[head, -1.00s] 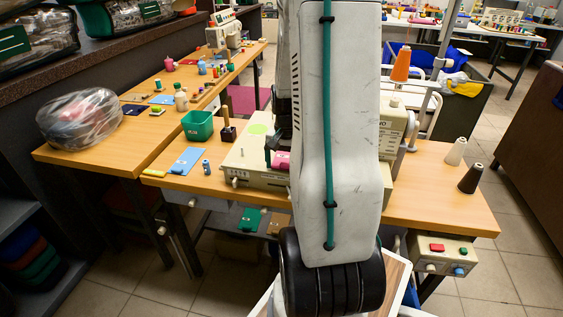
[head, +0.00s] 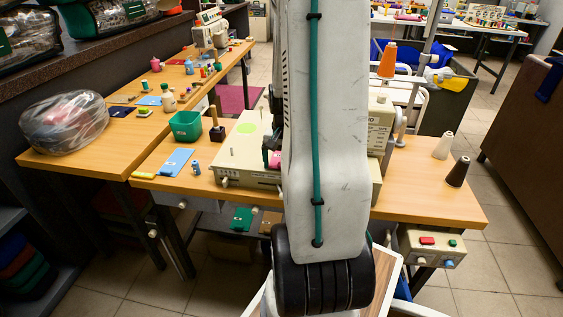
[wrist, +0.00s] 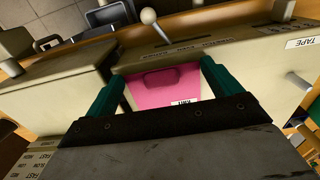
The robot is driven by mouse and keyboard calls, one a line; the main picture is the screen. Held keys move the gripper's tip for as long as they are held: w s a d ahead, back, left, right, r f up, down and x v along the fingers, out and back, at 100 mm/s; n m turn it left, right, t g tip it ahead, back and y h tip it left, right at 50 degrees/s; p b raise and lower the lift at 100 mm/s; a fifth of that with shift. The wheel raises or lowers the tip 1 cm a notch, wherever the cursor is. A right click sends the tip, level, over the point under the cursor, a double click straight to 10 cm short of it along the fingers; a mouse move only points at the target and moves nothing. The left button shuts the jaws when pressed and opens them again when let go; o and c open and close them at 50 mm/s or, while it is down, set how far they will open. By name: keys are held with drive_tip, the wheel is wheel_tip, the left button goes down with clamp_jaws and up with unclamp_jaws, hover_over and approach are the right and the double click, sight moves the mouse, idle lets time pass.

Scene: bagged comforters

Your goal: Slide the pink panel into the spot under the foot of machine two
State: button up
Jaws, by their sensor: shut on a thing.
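The pink panel (wrist: 165,88) lies between the two teal fingers of my gripper (wrist: 161,72) in the wrist view, and the jaws are shut on it. A small white label shows at its near edge and a darker pink raised patch at its far part. It lies flat, low beside the cream machine body (wrist: 55,95). In the head view only a bit of the panel (head: 275,160) shows by the cream machine (head: 245,165), mostly hidden behind my arm. The spot under the foot is not clearly visible, and I cannot read a machine number.
Two thread cones (head: 456,172) stand on the right of the table (head: 420,200). A ball-topped lever (wrist: 149,17) rises near the fingers.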

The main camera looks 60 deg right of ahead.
drive_tip(key=shift+s+d, duration=0.2)
drive_tip(key=shift+s, duration=0.35)
drive_tip(key=o, duration=0.7)
drive_tip(key=shift+r, duration=0.1)
drive_tip(key=shift+r, duration=3.4)
wheel_tip(320, 180, up, 8)
